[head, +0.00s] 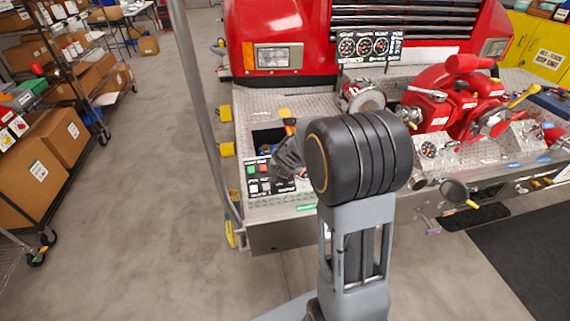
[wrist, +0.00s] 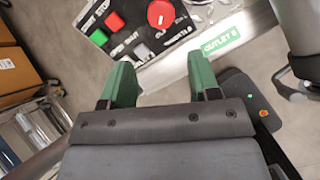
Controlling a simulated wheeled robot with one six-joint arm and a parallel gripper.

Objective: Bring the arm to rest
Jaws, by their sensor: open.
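My arm rises through the middle of the head view, and its large dark joint hides part of the bumper deck. My gripper (wrist: 162,78) shows in the wrist view as two green fingers, spread apart with nothing between them. In the head view the same panel (head: 265,178) lies at the front left of the deck. The dark wrist end of my arm is beside and over it, and the fingertips there are hard to make out.
The red fire truck (head: 270,22) stands behind the metal bumper deck (head: 330,220). A red pump (head: 450,95) with valves and levers is on the right. A shelf of cardboard boxes (head: 35,165) stands at the left. The concrete floor between shelf and truck is clear.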

